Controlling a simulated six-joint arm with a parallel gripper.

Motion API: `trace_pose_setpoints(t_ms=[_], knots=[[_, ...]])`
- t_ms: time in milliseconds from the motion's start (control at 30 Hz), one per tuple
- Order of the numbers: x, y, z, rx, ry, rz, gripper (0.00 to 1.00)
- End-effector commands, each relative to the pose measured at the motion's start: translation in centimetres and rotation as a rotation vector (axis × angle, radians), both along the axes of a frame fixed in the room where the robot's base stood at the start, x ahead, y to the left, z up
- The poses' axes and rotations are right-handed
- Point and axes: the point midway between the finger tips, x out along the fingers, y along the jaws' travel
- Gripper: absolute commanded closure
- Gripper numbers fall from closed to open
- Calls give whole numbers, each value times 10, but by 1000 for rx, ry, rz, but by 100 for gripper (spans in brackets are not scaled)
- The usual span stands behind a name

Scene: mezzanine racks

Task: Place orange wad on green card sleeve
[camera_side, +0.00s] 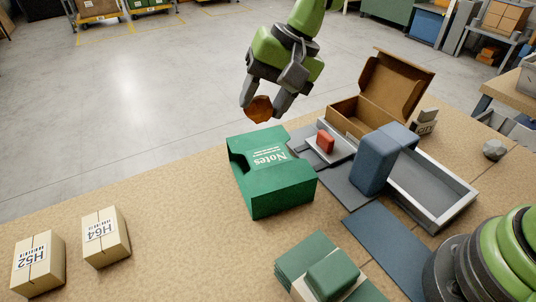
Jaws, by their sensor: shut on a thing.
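My gripper (267,105) is shut on the orange wad (259,110), a crumpled brownish-orange lump held between the fingertips. It hangs in the air above the back edge of the green card sleeve (285,191), with a visible gap in the picture. The sleeve lies on the table, a dark green box with "Notes" printed in white on its top and an open cut-out end at the left. Its top face is bare.
An open cardboard box (354,116) stands behind right. A small red block (325,142) on a white tray, a blue-grey block (373,171) and a pale tray (442,184) crowd the right. Two labelled cartons (105,238) (38,264) stand at left. Green pieces (333,275) lie in front.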

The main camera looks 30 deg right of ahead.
Motion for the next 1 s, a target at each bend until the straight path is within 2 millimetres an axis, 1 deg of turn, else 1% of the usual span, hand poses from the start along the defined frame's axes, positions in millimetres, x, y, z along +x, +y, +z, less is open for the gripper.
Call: trace_pose_setpoints(t_ms=[33,100,167,300,400,567,733,833,1000], knots=[[4,-10,3,1,-2,-8,76],[7,-18,3,1,-2,-9,76],[7,-22,-3,2,1,-8,76],[7,-23,-31,2,5,-7,76],[7,-23,-47,1,2,-8,76],[7,-22,-63,2,1,-8,76],[7,-22,-88,2,1,-8,76],[8,-22,-93,2,-1,-8,76],[8,-22,-93,2,-3,-8,76]])
